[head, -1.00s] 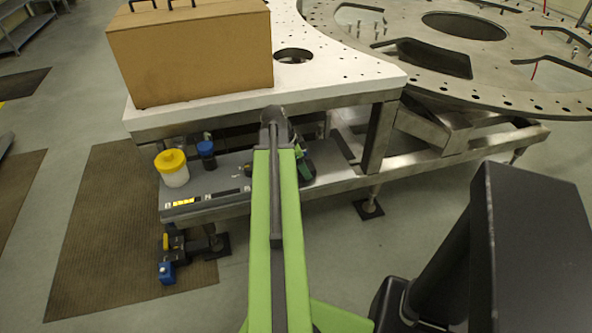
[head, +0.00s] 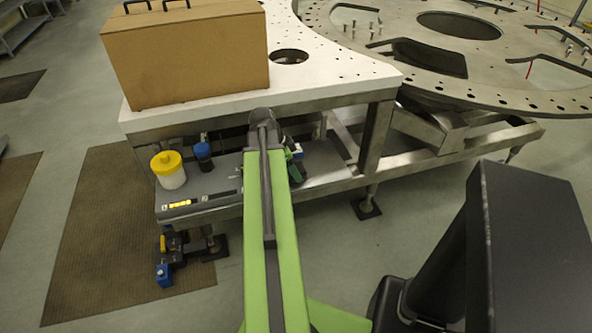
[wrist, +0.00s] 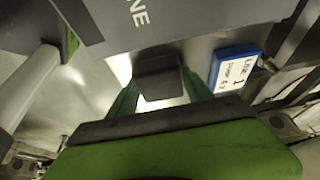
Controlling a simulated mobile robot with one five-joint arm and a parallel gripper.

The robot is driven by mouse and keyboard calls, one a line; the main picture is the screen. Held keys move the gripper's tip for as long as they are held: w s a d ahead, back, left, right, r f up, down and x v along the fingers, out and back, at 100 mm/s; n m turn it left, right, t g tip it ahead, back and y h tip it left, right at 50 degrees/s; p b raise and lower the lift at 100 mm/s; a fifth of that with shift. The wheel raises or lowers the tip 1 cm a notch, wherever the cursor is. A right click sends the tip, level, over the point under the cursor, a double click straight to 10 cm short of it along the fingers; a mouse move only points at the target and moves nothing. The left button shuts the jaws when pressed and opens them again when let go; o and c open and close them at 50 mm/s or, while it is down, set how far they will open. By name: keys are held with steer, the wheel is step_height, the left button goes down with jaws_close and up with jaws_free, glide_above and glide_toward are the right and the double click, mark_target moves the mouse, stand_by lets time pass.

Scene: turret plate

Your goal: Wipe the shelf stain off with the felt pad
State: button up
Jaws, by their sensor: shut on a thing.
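My gripper (wrist: 160,92) has its two green fingers shut on a dark grey block, the felt pad (wrist: 158,72), in the wrist view. In the head view my own arm hides most of the gripper and all of the pad. The grey lower shelf (head: 222,180) runs under the white tabletop, and the gripper end of my arm reaches in over it. I cannot make out the stain in either view. Whether the pad touches the shelf cannot be told.
A blue-edged label card (wrist: 234,67) is right of the pad. A brown case (head: 186,55) stands on the white tabletop (head: 330,75) above.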

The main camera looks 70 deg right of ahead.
steer(key=shift+w+a, duration=1.2)
steer(key=shift+w, duration=0.2)
steer(key=shift+f, duration=0.1)
steer(key=shift+s+d+r, duration=0.2)
steer(key=shift+s+d, duration=1)
steer(key=shift+s, duration=0.2)
steer(key=shift+s+d+f, duration=0.1)
steer(key=shift+s+d, duration=0.5)
steer(key=shift+s, duration=0.15)
steer(key=shift+s+d+f, duration=0.1)
steer(key=shift+s+d, duration=0.45)
steer(key=shift+s, duration=0.2)
step_height(320, 180, up, 6)
steer(key=p, duration=0.6)
